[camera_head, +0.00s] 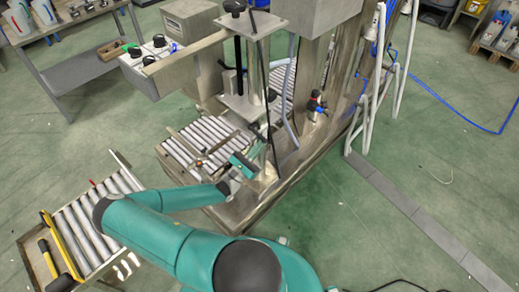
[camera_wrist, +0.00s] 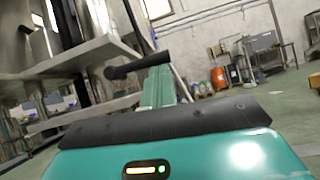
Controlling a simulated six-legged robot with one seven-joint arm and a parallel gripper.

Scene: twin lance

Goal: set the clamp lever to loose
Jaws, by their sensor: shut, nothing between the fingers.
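My gripper (camera_head: 241,163) is at the machine's roller bed in the head view, close to the upright column. In the wrist view my gripper (camera_wrist: 158,84) points away from the camera, its teal fingers together and nothing seen between them. A black lever handle with a rounded end (camera_wrist: 137,66), which looks like the clamp lever, crosses just in front of the fingertips. It lies nearly level, its round end to the left. Whether the fingers touch it I cannot tell. In the head view I cannot make out the lever clearly near my gripper.
The metal machine frame (camera_head: 240,103) and its control box (camera_head: 152,66) stand close around my gripper. A roller bed (camera_head: 203,140) lies to its left. White pipe rails (camera_head: 376,113) stand to the right. Green floor (camera_head: 350,215) is open at the lower right.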

